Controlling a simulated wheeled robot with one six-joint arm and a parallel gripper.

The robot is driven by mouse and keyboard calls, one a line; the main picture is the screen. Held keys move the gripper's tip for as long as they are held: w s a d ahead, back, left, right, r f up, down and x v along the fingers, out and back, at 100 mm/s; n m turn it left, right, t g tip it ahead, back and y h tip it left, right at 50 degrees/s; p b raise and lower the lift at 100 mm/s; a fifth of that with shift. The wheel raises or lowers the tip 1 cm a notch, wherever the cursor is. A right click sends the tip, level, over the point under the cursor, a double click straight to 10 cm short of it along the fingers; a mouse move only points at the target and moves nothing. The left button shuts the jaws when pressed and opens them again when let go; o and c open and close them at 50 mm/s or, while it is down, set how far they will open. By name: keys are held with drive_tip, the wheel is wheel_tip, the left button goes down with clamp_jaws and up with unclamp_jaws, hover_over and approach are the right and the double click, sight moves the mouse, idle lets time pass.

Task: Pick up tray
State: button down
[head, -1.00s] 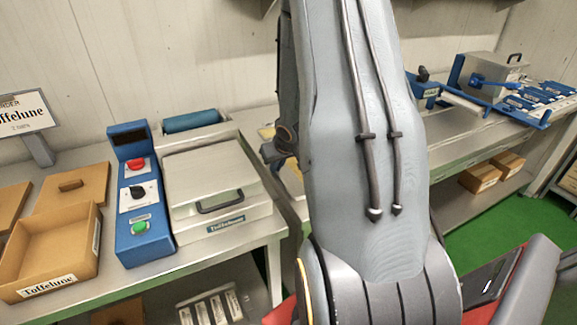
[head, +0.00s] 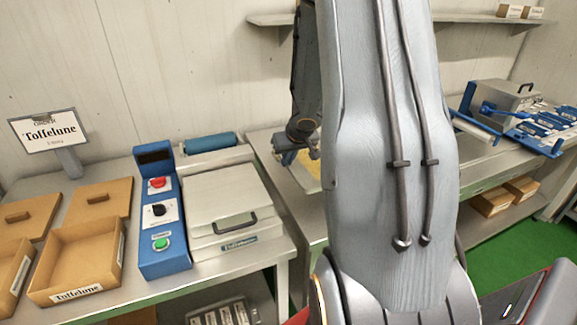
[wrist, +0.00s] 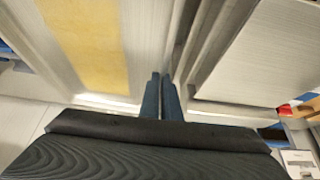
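The tray (wrist: 28,38) is pale metal with a yellow slab (wrist: 85,40) in it. It fills the upper left of the wrist view. In the head view a bit of the yellow slab (head: 312,176) shows beside my arm, and most of the tray is hidden. My gripper (wrist: 163,85) is at the tray's edge, its two blue fingers close together with the thin rim between them. It appears shut on that rim. The tray appears still on the table.
A lidded metal machine (head: 220,205) and a blue control box (head: 160,215) stand left of the tray. Tan boxes (head: 75,255) and an order sign (head: 45,132) are further left. A blue-handled metal device (head: 505,100) stands far right. A shelf (head: 420,18) runs above.

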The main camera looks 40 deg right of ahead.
drive_tip(key=shift+r, duration=2.75)
drive_tip(key=shift+s+d, duration=0.1)
